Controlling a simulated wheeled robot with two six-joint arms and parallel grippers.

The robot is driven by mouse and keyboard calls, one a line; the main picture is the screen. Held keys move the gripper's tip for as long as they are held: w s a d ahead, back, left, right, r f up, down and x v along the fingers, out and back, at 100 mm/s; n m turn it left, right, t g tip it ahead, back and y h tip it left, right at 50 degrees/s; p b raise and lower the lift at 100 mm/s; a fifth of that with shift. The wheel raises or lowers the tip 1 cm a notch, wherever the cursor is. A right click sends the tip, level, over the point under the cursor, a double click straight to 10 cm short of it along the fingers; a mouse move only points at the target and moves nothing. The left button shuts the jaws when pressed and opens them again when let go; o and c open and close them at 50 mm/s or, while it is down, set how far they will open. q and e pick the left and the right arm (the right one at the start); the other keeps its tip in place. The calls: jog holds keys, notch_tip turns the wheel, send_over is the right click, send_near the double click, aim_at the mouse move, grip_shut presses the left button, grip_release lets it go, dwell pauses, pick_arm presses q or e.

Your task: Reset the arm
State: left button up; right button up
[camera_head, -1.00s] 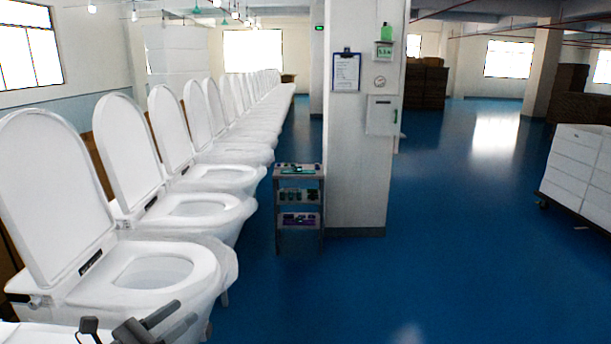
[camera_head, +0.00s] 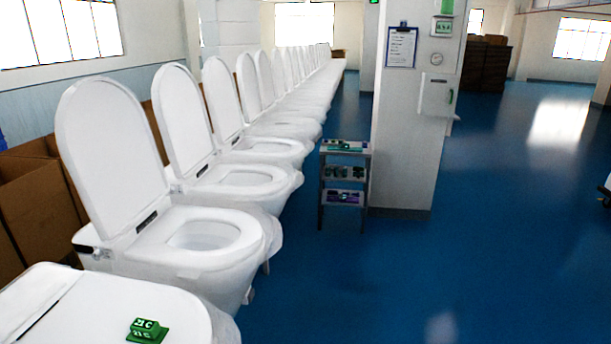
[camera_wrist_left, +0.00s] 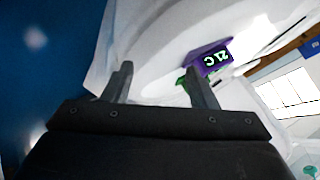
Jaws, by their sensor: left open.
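My left gripper (camera_wrist_left: 157,70) shows in the left wrist view with its two dark fingers spread apart and nothing between them. A purple block with lit characters (camera_wrist_left: 212,59) lies on a white surface just beyond the right-hand finger, with a bit of green beside it. That finger partly covers the green part. Neither arm shows in the head view. There, a small green device with white characters (camera_head: 148,330) sits on a flat white toilet top (camera_head: 85,305) at the bottom left. I cannot tell whether it is related to the purple block.
A row of white toilets with raised lids (camera_head: 205,235) runs away along the left. Cardboard boxes (camera_head: 35,205) stand behind it. A small shelf rack (camera_head: 345,172) stands beside a white pillar (camera_head: 405,150). The blue floor (camera_head: 500,250) at right is open.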

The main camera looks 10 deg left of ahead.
pick_arm(q)
jog(key=s+d+f+n+g+h, duration=0.3)
jog(key=s+d+f+g, duration=0.15)
jog(key=s, duration=0.45)
notch_tip(320, 180, down, 31)
jog(key=a+b, duration=0.1)
jog(key=b, duration=0.7)
jog(key=s+f+g+b, duration=0.1)
jog(key=s+f+b, duration=0.2)
jog(key=s+f, duration=0.4)
jog(key=s+d+f+g+b, duration=0.1)
jog(key=s+f+b, duration=0.2)
jog(key=s+f, duration=0.5)
notch_tip(320, 180, down, 7)
jog(key=shift+d+f+h, duration=0.15)
jog(key=shift+h, duration=0.15)
